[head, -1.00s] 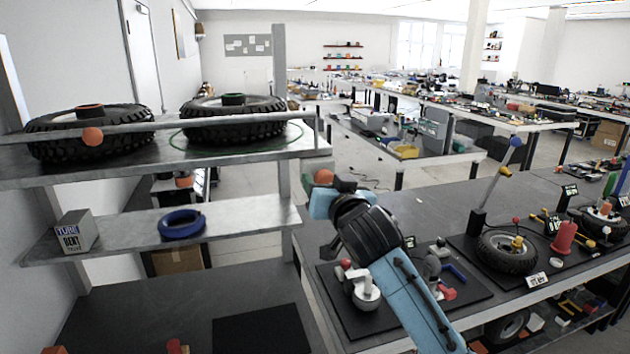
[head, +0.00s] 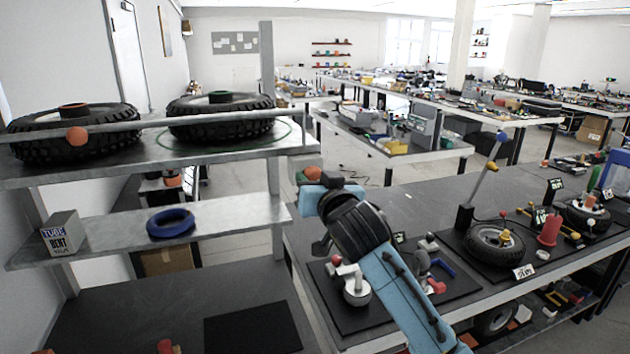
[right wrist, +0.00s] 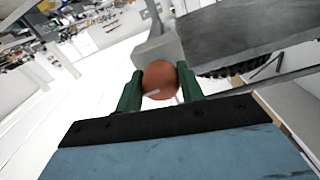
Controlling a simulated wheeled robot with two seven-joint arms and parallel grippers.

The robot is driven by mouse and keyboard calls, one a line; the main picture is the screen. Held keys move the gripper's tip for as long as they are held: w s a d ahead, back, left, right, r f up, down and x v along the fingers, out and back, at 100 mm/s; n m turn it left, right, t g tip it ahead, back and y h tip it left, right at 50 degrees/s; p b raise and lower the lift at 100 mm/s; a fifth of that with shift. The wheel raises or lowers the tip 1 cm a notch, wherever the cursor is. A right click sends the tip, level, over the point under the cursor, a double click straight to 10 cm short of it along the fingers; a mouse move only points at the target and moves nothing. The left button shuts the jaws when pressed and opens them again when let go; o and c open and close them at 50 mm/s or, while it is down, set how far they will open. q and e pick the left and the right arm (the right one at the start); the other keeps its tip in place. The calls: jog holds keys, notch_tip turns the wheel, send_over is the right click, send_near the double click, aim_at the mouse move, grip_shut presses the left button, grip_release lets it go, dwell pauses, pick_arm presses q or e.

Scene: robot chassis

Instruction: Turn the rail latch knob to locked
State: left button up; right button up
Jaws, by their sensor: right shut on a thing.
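The rail latch knob (right wrist: 160,80) is an orange-red ball at the right end of the upper shelf. In the right wrist view it sits between the green fingers of my right gripper (right wrist: 161,92), which is shut on it. In the head view the knob (head: 312,173) shows just past the tip of my right gripper (head: 315,181), whose blue wrist hides its near side. My left gripper is not in view.
Two tires (head: 220,115) lie on the upper shelf behind the rail. The lower shelf (head: 110,230) holds a blue ring (head: 171,222) and a box (head: 62,233). A bench (head: 440,210) with parts on black mats lies under and right of my right arm.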

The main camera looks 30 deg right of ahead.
jog(key=n, duration=0.3)
jog(key=shift+n, duration=0.4)
jog(key=n, duration=0.4)
jog(key=shift+d+n, duration=0.1)
jog(key=shift+n, duration=0.2)
jog(key=n, duration=0.4)
jog(key=shift+r+n, duration=0.1)
jog(key=shift+n, duration=2.3)
jog(key=o, duration=1)
